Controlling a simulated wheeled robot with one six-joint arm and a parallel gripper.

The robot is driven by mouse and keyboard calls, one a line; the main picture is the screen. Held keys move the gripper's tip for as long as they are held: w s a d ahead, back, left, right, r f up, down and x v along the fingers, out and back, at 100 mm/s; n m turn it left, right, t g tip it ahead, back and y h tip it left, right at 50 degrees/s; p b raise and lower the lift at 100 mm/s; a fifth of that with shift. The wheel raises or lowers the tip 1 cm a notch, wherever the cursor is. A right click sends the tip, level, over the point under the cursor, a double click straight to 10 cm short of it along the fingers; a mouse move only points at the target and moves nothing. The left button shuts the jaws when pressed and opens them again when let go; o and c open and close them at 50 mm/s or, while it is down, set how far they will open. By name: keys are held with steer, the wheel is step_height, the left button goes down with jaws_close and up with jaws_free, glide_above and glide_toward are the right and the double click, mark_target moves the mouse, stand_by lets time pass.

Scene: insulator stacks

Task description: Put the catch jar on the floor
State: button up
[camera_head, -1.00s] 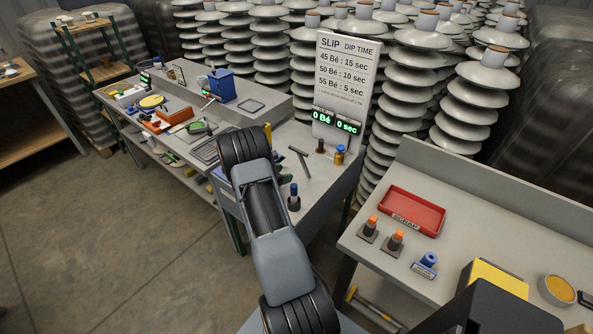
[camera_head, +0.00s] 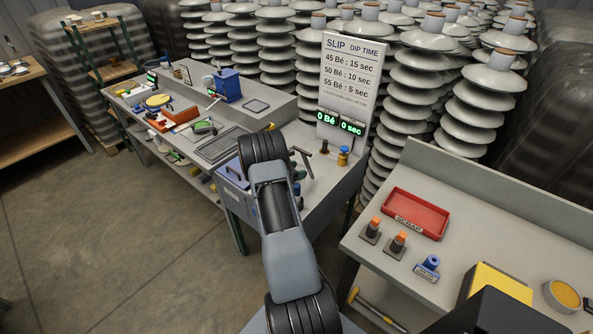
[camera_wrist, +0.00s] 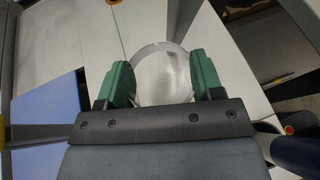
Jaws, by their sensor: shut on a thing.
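The catch jar (camera_wrist: 162,75) is a round, pale, glassy vessel in the wrist view. It sits between the two green fingers of my gripper (camera_wrist: 161,84), which are shut on its sides. The wrist camera looks down at its round mouth, with a grey surface behind it; I cannot tell whether the jar touches that surface. In the head view my arm hides the jar and most of the gripper. My arm's end is over the right part of the long grey bench (camera_head: 318,190). The bare concrete floor (camera_head: 110,245) shows at the left, in front of the bench.
A blue panel (camera_wrist: 47,125) lies left of the jar in the wrist view. A second bench (camera_head: 450,195) with a red scrap tray (camera_head: 414,201) is on the right. The left floor is open.

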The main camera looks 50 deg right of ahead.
steer(key=o, duration=1)
steer(key=shift+a, duration=0.1)
steer(key=shift+c, duration=0.2)
